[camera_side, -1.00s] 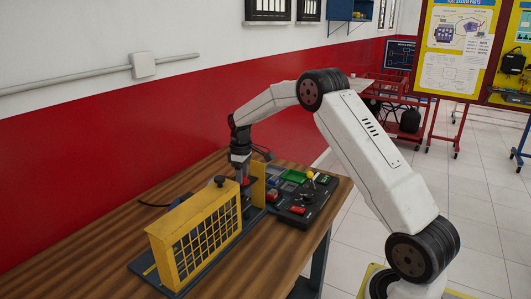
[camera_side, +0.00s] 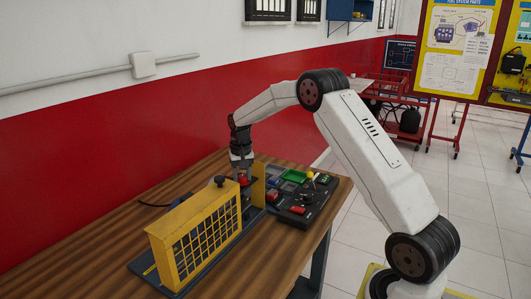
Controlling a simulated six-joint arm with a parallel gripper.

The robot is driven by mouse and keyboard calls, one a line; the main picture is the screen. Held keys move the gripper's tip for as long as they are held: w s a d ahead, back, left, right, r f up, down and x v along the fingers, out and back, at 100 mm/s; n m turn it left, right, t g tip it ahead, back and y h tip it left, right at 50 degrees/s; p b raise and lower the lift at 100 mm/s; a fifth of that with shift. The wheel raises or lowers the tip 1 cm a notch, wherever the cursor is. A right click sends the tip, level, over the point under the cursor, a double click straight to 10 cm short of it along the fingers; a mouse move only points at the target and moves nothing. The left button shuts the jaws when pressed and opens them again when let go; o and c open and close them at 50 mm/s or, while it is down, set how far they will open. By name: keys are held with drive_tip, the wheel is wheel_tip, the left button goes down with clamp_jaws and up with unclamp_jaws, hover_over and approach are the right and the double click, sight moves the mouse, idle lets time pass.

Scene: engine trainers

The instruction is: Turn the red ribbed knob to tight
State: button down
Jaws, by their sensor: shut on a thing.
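The red ribbed knob (camera_side: 244,180) shows as a small red patch behind the yellow guard's black knob, close to the upright yellow plate. My gripper (camera_side: 242,172) points down over it and is shut on it. The fingertips are small and partly hidden, so the knob's ribs and any tight mark cannot be made out.
A yellow mesh guard (camera_side: 194,240) with a black knob (camera_side: 221,181) stands at the front. A yellow plate (camera_side: 258,185) rises right beside my gripper. A dark control panel (camera_side: 297,212) with coloured buttons lies to the right. The wooden table (camera_side: 110,235) is clear at left.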

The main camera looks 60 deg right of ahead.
sight(242, 177)
drive_tip(key=shift+m, duration=1.7)
drive_tip(key=shift+c, duration=1.3)
unclamp_jaws()
drive_tip(key=shift+r, duration=0.1)
drive_tip(key=shift+r, duration=3.8)
drive_tip(key=shift+a, duration=0.1)
